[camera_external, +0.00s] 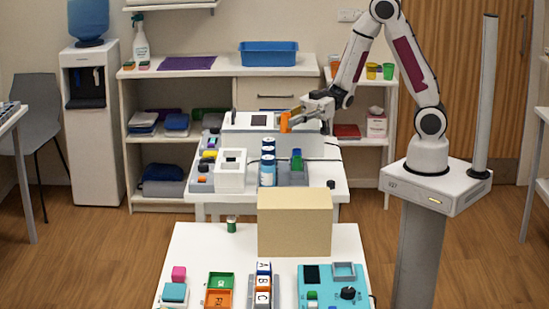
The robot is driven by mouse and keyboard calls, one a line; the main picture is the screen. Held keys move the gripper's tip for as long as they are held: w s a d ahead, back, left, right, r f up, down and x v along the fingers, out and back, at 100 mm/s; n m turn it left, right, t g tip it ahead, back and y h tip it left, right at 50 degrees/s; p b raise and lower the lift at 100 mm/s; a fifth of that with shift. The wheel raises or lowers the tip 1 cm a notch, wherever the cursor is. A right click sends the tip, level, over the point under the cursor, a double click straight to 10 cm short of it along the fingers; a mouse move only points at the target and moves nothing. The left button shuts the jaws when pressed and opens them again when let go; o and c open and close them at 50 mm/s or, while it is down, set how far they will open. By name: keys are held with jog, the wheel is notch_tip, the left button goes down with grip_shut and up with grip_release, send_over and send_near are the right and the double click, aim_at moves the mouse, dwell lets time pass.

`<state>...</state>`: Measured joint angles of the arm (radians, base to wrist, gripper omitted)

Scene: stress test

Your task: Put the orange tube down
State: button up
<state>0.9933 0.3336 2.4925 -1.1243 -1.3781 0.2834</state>
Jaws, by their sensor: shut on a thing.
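The orange tube (284,122) is in my gripper (290,116), in the middle of the camera view. My gripper is shut on it and holds it roughly upright, in front of a white box-shaped device (250,121) on the far part of the white table (325,185). Whether the tube touches anything below is hard to tell at this size. My arm reaches in from its base at the right.
On the far table stand a white block-shaped holder (230,171), blue-and-white cans (268,163) and a grey tray (293,173). A tan box (294,222) stands on the near table, with green and orange trays and a teal panel (333,287) in front.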

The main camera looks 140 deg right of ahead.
jog(key=s+d, duration=0.2)
jog(key=s, duration=0.6)
jog(key=y, duration=0.1)
send_over(326, 168)
jog(key=f, duration=0.1)
notch_tip(326, 168, down, 7)
jog(key=shift+n, duration=0.4)
jog(key=shift+w, duration=0.1)
dwell(0.5)
jog(key=shift+f, duration=2.8)
jog(key=shift+f, duration=0.15)
jog(key=shift+f, duration=1.95)
jog(key=shift+f, duration=0.15)
